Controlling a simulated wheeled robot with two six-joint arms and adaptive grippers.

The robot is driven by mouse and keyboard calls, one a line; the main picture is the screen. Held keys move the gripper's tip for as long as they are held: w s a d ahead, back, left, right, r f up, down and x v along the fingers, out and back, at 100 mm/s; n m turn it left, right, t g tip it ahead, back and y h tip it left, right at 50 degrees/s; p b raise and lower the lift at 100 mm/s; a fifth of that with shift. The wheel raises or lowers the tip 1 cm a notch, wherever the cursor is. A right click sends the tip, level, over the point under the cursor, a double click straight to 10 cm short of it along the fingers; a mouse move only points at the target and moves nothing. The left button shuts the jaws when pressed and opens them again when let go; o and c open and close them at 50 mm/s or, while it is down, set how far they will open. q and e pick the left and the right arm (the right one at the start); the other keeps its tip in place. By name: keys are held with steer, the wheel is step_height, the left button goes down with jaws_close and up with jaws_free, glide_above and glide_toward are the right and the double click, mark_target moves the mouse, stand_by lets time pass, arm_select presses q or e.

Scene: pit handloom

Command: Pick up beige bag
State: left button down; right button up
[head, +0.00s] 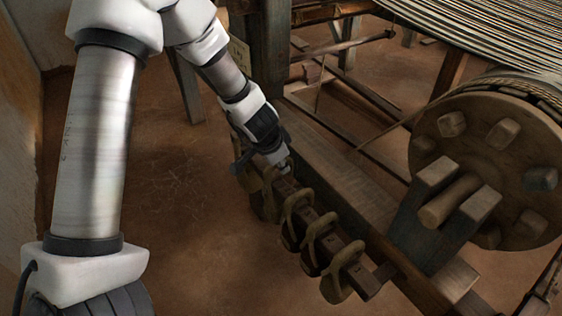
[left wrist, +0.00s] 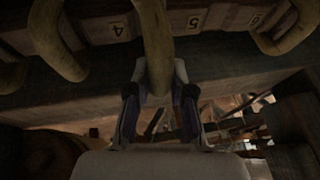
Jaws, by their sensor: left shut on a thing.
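My left gripper (head: 284,166) reaches down to the far end of a row of beige loops on a dark wooden rail. In the left wrist view its two fingers (left wrist: 160,88) are closed around the lower part of a thick beige loop (left wrist: 155,35). The loop's upper part runs out of the top of that view. I see no clear bag shape; I cannot tell whether this loop is part of the beige bag. My right gripper is in neither view.
Several other beige loops (head: 296,203) hang close together along the rail (head: 368,284). A large wooden wheel (head: 485,160) and loom beams stand at right. Striped threads (head: 490,25) stretch above. Bare floor (head: 180,210) lies left of the rail, beside a wall.

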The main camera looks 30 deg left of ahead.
arm_select(q)
steer(key=shift+s+a, duration=0.3)
steer(key=shift+s, duration=0.45)
steer(key=s+a+p, duration=0.3)
steer(key=s+p, duration=0.2)
steer(key=s, duration=0.2)
steer(key=s+a+p, duration=0.3)
steer(key=s+p, duration=0.2)
steer(key=s, duration=0.3)
steer(key=shift+a, duration=0.1)
